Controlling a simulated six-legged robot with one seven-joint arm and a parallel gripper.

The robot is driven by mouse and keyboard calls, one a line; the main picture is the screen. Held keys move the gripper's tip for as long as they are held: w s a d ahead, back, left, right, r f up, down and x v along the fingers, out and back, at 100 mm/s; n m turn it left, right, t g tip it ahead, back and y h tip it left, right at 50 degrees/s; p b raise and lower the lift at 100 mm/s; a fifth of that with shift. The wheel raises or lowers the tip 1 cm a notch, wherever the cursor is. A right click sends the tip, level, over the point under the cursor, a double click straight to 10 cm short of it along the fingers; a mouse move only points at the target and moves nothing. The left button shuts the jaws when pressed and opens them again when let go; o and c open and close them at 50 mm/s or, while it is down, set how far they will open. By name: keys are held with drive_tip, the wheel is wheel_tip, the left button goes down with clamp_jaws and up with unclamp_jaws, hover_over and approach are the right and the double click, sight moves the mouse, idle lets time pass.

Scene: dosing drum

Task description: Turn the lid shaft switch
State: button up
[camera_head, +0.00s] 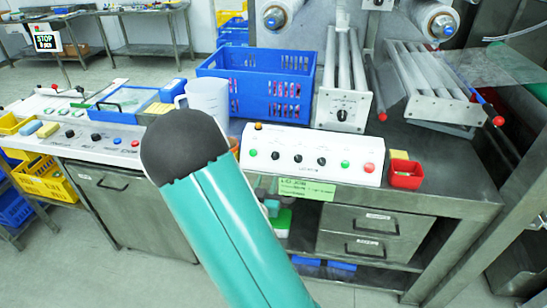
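A white sloped control box (310,145) stands at the front of the metal bench. Its face carries several black knobs, one of them a middle knob (297,158), between green buttons and a red button (369,168). Another black rotary switch (342,115) sits on the front plate of a metal roller unit behind the box. The labels are too small to read, so I cannot tell which is the lid shaft switch. My teal arm link with a dark rounded end crosses the lower middle, left of the box. My gripper is not in view.
Behind the box are a blue crate (243,102) and a white jug (208,100). A small red bin (406,176) stands at its right end. A second control panel (85,136) is on the left. Bare bench top (435,155) lies at the right.

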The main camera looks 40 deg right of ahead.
sight(274, 155)
drive_tip(key=x, duration=1.3)
drive_tip(key=shift+w+a, duration=0.1)
drive_tip(key=shift+a, duration=0.05)
drive_tip(key=shift+c, duration=0.2)
clamp_jaws()
